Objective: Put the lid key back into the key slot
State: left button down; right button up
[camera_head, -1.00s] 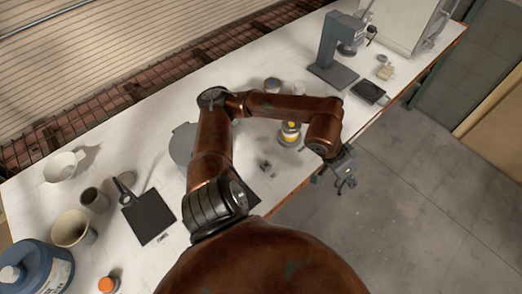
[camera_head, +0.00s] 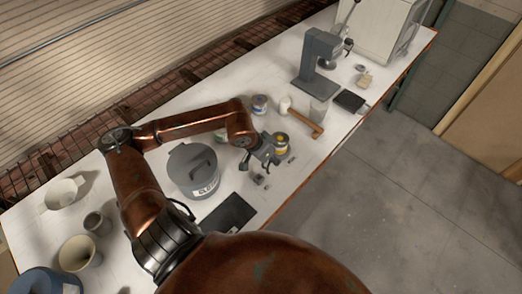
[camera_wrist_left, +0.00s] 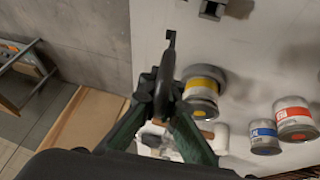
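My left gripper (camera_head: 264,154) hangs above the table beside the yellow-banded can (camera_head: 280,144). In the left wrist view its green fingers (camera_wrist_left: 164,98) are closed around a dark, slim tool with a small hooked tip, which looks like the lid key (camera_wrist_left: 169,50). The tool points towards the top of that view. A small dark block (camera_head: 259,180), probably the key slot, sits on the table just in front of the gripper. It also shows at the top of the left wrist view (camera_wrist_left: 212,9), apart from the tool. My right gripper is out of view.
A grey lidded bucket (camera_head: 194,172) stands left of the gripper and a black mat (camera_head: 229,215) lies in front. A blue-labelled can (camera_head: 259,106), a wooden-handled mallet (camera_head: 309,124) and a grey press stand (camera_head: 317,65) are farther back. The table's front edge is close.

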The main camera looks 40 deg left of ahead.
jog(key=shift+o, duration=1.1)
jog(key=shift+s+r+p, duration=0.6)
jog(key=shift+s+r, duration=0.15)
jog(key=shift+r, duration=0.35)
pick_arm(q)
jog(key=shift+y, duration=0.4)
jog(key=a+f+b, duration=0.1)
jog(key=f+b, duration=0.1)
jog(key=a+f+b, duration=0.1)
jog(key=f+b, duration=0.1)
jog(key=a+f+b, duration=0.2)
jog(key=b, duration=0.1)
jog(key=shift+s+f, duration=0.15)
jog(key=shift+f, duration=0.15)
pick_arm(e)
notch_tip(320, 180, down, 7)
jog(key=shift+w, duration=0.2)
pick_arm(q)
jog(key=shift+f+b, duration=1.85)
jog(key=shift+b, duration=0.25)
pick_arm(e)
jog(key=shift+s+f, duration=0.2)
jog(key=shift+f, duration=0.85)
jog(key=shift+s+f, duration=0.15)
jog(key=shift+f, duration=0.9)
pick_arm(q)
jog(key=c, duration=2.1)
grip_release()
